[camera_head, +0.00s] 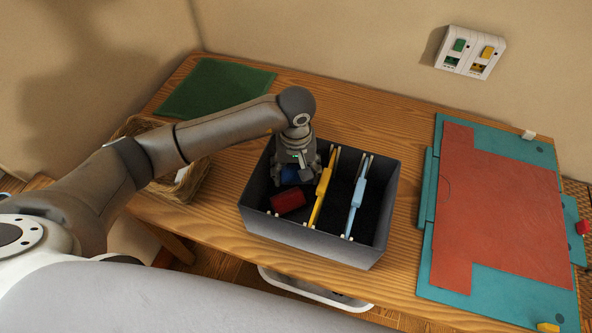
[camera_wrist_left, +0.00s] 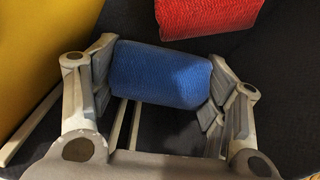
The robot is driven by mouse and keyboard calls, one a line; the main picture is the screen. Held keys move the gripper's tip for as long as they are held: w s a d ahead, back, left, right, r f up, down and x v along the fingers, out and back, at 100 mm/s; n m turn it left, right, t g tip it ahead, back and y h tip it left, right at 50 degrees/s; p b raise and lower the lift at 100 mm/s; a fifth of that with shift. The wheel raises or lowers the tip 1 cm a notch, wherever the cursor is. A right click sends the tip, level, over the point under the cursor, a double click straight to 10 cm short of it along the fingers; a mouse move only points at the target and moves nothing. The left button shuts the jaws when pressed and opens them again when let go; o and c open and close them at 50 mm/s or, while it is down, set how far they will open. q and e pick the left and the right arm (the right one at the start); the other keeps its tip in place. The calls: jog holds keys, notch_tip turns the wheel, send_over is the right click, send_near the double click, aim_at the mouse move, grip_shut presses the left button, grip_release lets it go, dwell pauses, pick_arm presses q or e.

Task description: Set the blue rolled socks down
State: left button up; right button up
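The blue rolled socks (camera_head: 290,176) are down in the left compartment of the dark grey box (camera_head: 305,244). My left gripper (camera_head: 294,180) reaches into that compartment from above, its fingers around them. In the left wrist view the blue roll (camera_wrist_left: 162,74) lies between the two fingers (camera_wrist_left: 160,90), which meet its two ends. Whether the roll touches the box floor is hard to tell. A red roll (camera_head: 288,202) lies in the same compartment, apart from the blue one; it also shows in the left wrist view (camera_wrist_left: 205,14). My right gripper is not in view.
A yellow divider (camera_head: 321,195) and a light blue divider (camera_head: 356,200) split the box; the other compartments look empty. A wicker basket (camera_head: 190,183) and a green mat (camera_head: 215,88) are left on the wooden table (camera_head: 395,113). A teal and rust-red board (camera_head: 495,210) lies right.

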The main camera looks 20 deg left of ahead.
aim_at(296, 168)
pick_arm(q)
jog(key=shift+r, duration=0.1)
jog(key=shift+r, duration=0.35)
notch_tip(296, 168, up, 10)
jog(key=b, duration=0.2)
jog(key=shift+r+b, duration=0.25)
jog(key=shift+b, duration=0.05)
jog(key=shift+r, duration=0.55)
